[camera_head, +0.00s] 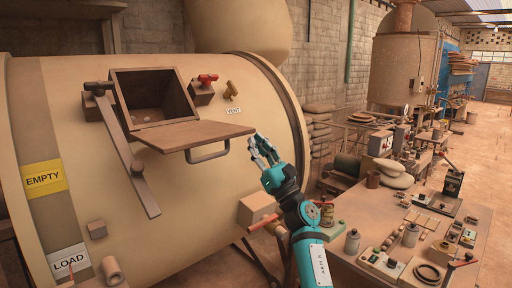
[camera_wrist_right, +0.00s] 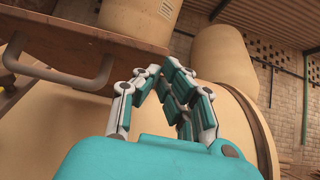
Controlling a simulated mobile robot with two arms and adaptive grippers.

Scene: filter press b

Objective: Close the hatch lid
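The hatch lid (camera_head: 200,134) is a flat brown panel standing open, sticking out below and right of the square hatch opening (camera_head: 150,95) on the large beige drum. A curved handle (camera_head: 208,156) hangs under its front edge. In the right wrist view the lid (camera_wrist_right: 85,42) and handle (camera_wrist_right: 65,76) are at upper left. My right gripper (camera_head: 260,145) is just right of the lid's outer edge, apart from it and holding nothing visible. Its fingers (camera_wrist_right: 159,72) lean toward each other; whether they meet is unclear. My left gripper is not in view.
A long brown latch bar (camera_head: 130,160) hangs left of the opening. A red-handled valve (camera_head: 205,83) and a VENT label (camera_head: 233,111) are to its right. A workbench (camera_head: 395,240) crowded with small parts stands at lower right. Air in front of the lid is clear.

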